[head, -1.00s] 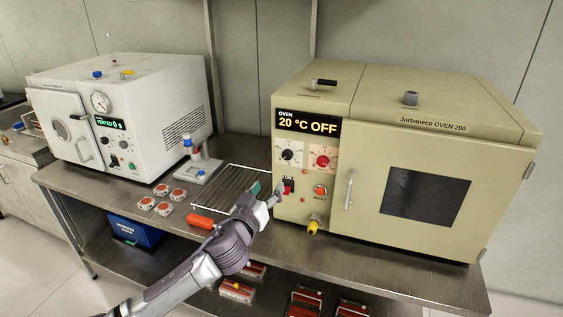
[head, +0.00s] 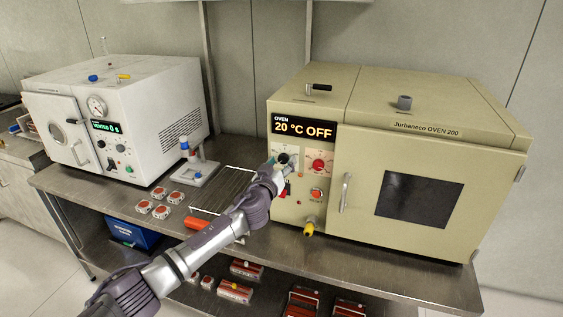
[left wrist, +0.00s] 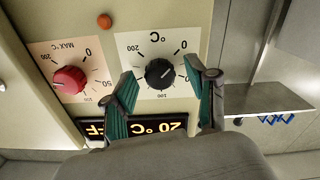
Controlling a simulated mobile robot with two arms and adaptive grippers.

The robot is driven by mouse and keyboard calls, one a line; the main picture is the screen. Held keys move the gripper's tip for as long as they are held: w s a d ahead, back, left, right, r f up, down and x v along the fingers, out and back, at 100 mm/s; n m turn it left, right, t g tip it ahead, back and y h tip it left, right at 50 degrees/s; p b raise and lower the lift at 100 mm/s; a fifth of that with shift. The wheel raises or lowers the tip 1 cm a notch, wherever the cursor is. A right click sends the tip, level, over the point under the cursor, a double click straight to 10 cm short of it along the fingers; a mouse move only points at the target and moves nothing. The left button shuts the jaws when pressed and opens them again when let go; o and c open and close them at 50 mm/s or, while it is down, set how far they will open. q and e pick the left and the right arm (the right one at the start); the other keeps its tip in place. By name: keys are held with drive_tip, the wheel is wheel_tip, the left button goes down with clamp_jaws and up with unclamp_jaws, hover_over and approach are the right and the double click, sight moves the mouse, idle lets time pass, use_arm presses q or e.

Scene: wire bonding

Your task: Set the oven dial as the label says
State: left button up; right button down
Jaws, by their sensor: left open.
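The beige oven (head: 365,115) stands on the right of the bench. Its display (head: 303,128) reads 20 °C OFF. My left gripper (head: 284,163) is at the oven's front panel, in front of the black dial, and partly covers it. In the left wrist view the panel appears upside down. There the black dial (left wrist: 159,73), marked °C, lies between the two open green-padded fingers, which seem not to touch it. The red dial (left wrist: 69,80), marked MAX °C, is beside it; it also shows in the head view (head: 319,165). My right gripper is not in view.
The oven door handle (head: 346,192) is right of the panel, and a yellow knob (head: 308,229) sticks out below. A wire rack (head: 222,188) and several red-and-white parts (head: 160,201) lie on the bench. A white vacuum oven (head: 150,110) stands on the left.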

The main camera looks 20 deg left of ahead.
use_arm(q)
drive_tip(key=shift+w, duration=0.2)
clamp_jaws()
idle(0.3)
